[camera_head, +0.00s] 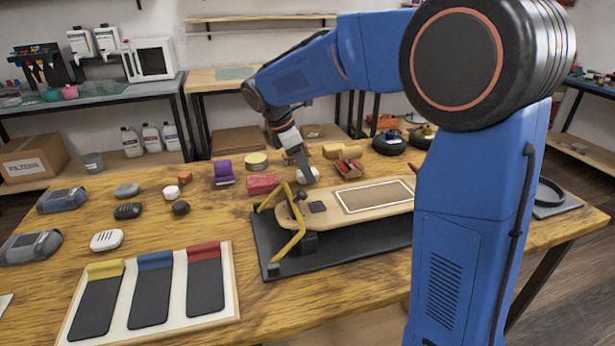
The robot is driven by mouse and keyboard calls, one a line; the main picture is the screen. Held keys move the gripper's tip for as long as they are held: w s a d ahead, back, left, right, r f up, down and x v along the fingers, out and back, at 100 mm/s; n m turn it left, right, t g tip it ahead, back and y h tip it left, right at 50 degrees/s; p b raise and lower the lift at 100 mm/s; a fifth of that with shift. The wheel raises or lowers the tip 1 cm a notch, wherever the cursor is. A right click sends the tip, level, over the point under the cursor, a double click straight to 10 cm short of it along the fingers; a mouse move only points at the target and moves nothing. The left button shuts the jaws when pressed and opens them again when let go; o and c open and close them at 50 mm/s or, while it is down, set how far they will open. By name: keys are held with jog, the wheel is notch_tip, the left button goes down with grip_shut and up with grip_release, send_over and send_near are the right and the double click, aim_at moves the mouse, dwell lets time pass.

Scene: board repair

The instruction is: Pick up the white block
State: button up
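My gripper (304,168) points down at the back middle of the wooden table, behind the board in its clamp. A small whitish rounded piece (311,176) shows right at its fingertips, partly hidden by them. I cannot tell whether the fingers touch or hold it, or whether they are open. I cannot tell which of these the task's white block is.
The light wooden board (372,196) sits on a black base with a yellow clamp frame (288,237). A red block (262,184) and purple piece (223,172) stand left of my gripper. A panel with three dark pads (148,297) lies front left. My blue arm hides the table's right part.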

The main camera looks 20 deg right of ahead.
jog(key=c, duration=0.8)
notch_tip(320, 180, up, 10)
jog(key=shift+r, duration=0.1)
jog(key=o, duration=0.4)
jog(key=shift+c, duration=0.9)
